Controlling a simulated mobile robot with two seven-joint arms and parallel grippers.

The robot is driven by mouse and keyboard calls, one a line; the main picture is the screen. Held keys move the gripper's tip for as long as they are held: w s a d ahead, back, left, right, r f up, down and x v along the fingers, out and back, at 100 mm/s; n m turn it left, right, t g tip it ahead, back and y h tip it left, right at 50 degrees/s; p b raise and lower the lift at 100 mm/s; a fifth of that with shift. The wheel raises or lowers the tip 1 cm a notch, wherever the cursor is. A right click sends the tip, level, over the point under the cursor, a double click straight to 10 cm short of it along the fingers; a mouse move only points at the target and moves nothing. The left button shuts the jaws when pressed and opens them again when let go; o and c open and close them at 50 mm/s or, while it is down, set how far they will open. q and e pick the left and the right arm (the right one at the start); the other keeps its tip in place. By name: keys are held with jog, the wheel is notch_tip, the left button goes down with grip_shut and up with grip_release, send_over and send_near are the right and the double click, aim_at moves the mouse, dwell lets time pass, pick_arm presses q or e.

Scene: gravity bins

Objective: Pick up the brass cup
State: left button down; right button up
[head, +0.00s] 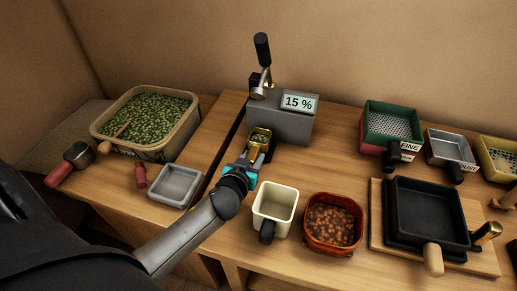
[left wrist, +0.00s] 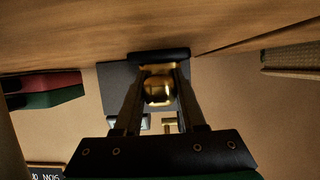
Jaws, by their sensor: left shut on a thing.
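The brass cup (head: 259,139) is a small gold-coloured cup in front of the grey machine in the head view, with greenish contents inside. My left gripper (head: 255,157) reaches it from the front and is shut on it. In the left wrist view the brass cup (left wrist: 158,88) sits between the two dark fingers of my left gripper (left wrist: 160,100). I cannot tell whether the cup touches the table or the machine. My right gripper is in neither view.
The grey machine (head: 284,125) with a "15 %" display and lever stands just behind. A bin of green beans (head: 107,134) is at left. A cream cup (head: 274,206), red bowl (head: 318,246) and black pan (head: 425,211) stand in front and right.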

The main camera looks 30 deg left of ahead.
pick_arm(q)
jog(key=shift+r, duration=0.1)
dwell(0.5)
notch_tip(320, 180, up, 10)
jog(key=p, duration=0.3)
jog(key=shift+p, duration=0.35)
dwell(0.4)
